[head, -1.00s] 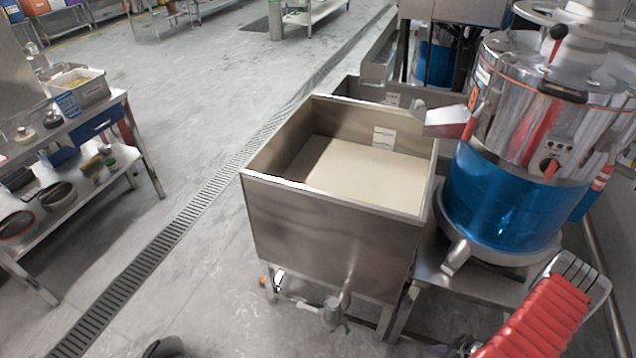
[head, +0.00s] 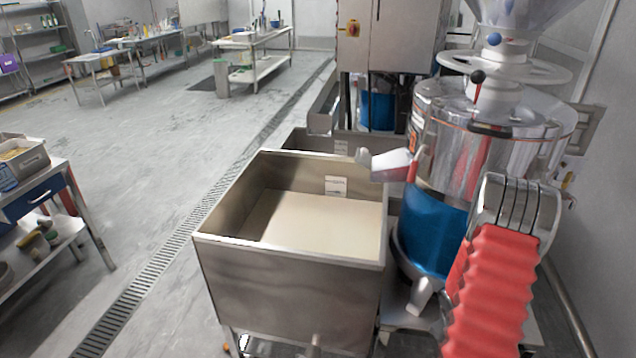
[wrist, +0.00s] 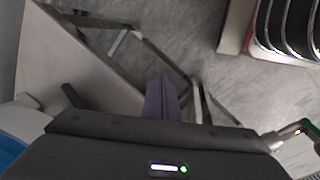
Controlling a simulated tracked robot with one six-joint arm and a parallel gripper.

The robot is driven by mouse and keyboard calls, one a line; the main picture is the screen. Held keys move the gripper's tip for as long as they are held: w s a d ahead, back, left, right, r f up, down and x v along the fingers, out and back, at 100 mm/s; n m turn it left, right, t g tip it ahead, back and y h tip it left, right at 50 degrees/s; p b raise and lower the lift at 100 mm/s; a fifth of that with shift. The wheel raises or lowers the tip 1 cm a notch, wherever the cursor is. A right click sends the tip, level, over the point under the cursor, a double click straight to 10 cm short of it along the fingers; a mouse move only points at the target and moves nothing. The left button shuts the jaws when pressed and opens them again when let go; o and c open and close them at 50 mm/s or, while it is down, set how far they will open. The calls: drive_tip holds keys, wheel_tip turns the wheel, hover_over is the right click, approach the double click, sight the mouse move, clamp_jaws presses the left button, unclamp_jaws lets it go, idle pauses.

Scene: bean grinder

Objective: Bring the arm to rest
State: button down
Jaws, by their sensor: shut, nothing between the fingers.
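My arm (head: 495,290), with a red ribbed sleeve and a metal ribbed joint, rises at the lower right of the head view. It stands in front of the grinder (head: 480,140), a shiny metal drum with a blue lower part, and hides some of it. In the wrist view my gripper (wrist: 162,97) shows as narrow purple fingers pressed together, empty, above the grey floor and metal frame legs. The gripper does not show in the head view.
A steel tank (head: 290,290) with pale contents stands left of the grinder. A low shelf table (head: 50,240) is at the far left. The floor between them, with a drain grate (head: 165,270), is clear. A wall (head: 600,200) closes off the right.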

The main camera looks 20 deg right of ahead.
drive_tip(key=w+a+r+m, duration=0.1)
drive_tip(key=a+r, duration=0.6)
drive_tip(key=r, duration=0.3)
drive_tip(key=w+a+r+m, duration=0.1)
drive_tip(key=a+r+m, duration=0.1)
drive_tip(key=a+r, duration=0.65)
drive_tip(key=s+a+r+n+t+y, duration=0.1)
drive_tip(key=s+a+r+t, duration=0.1)
drive_tip(key=a+r, duration=1.1)
drive_tip(key=s+a+r+n+t+y, duration=0.1)
drive_tip(key=a+r+t, duration=0.3)
drive_tip(key=a+r, duration=0.8)
drive_tip(key=shift+s+a+r+n+y, duration=0.3)
drive_tip(key=shift+s+a+r+n, duration=0.1)
drive_tip(key=shift+a+n, duration=0.5)
